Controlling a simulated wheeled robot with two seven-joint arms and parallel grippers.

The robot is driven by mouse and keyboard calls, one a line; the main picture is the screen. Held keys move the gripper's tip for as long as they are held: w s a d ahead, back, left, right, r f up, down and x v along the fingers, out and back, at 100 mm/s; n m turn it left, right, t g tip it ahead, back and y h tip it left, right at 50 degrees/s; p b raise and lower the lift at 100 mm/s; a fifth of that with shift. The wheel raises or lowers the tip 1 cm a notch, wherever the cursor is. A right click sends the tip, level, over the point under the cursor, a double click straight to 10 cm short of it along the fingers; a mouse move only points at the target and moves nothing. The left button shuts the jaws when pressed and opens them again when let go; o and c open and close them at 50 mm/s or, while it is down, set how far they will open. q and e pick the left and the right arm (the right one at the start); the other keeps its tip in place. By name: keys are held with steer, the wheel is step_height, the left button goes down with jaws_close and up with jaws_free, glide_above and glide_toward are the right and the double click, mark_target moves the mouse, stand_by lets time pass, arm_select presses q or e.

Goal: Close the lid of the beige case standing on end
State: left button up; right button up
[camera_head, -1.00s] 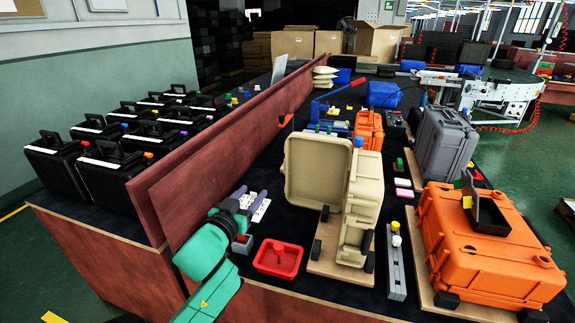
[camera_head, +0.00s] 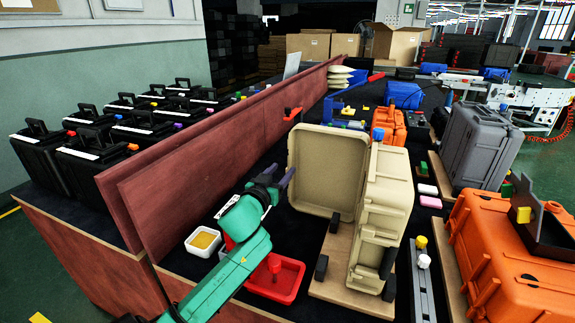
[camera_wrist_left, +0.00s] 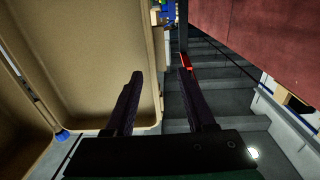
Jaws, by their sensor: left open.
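The beige case (camera_head: 385,215) stands on end on a wooden board, with its lid (camera_head: 325,168) swung open to the left, its hollow inside facing me. My left gripper (camera_head: 281,175) is open and empty beside the lid's left edge. In the left wrist view, the lid's inside (camera_wrist_left: 95,60) fills the left part, and its rim runs upright between the two fingers (camera_wrist_left: 160,75) as pictured. I cannot tell whether a finger touches the lid. My right gripper is not in view.
A red tray (camera_head: 275,278) and a white bin (camera_head: 203,241) lie near my left arm. A dark red partition (camera_head: 225,145) runs along the left. An orange case (camera_head: 510,265) and a grey case (camera_head: 480,145) stand to the right, past a grey rail (camera_head: 422,285).

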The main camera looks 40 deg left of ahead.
arm_select(q)
steer(key=x, duration=0.4)
steer(key=shift+w+a, duration=0.1)
steer(key=shift+w, duration=0.2)
jaws_close()
stand_by(1.1)
